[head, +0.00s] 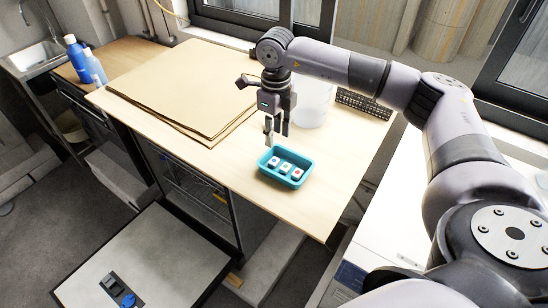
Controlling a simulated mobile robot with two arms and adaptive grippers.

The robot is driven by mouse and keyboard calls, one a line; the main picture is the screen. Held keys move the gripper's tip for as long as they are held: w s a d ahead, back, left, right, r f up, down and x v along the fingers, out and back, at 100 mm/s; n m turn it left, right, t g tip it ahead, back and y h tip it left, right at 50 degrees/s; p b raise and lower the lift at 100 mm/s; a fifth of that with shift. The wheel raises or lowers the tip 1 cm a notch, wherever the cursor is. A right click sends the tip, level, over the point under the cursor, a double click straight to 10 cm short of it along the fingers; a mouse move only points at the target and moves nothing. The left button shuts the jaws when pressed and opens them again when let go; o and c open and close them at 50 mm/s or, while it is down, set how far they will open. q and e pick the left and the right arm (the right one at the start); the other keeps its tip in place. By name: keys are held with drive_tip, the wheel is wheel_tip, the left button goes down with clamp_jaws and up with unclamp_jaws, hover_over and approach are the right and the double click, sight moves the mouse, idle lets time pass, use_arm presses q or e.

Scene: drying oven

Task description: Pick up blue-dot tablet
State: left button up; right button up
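A teal tray (264,171) sits on the wooden table near its front edge and holds three small white tablets in a row. The left tablet (273,161) has a dark dot that looks blue. My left gripper is not in view.
Brown cardboard sheets (180,85) cover the table's left part. A white translucent container (313,104) and a black keyboard (364,104) stand behind the gripper. Blue bottles (77,58) are at far left. The wood right of the tray is clear.

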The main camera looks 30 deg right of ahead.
sight(274, 164)
wheel_tip(274, 164, down, 3)
drive_tip(key=shift+w+p, duration=0.15)
drive_tip(key=shift+p, duration=0.2)
drive_tip(key=shift+a+f+p, duration=0.1)
drive_tip(key=shift+f+p, duration=0.3)
drive_tip(key=shift+f, duration=0.4)
wheel_tip(274, 164, down, 4)
drive_tip(key=shift+a+f+p, duration=0.1)
drive_tip(key=shift+f+p, duration=0.1)
drive_tip(key=shift+p, duration=0.85)
drive_tip(key=shift+f, duration=0.15)
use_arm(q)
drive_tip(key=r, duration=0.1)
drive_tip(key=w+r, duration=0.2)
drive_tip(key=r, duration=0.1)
use_arm(e)
drive_tip(key=shift+c, duration=0.6)
drive_tip(key=c, duration=0.4)
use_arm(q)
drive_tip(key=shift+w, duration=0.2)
use_arm(e)
drive_tip(key=shift+c, duration=0.4)
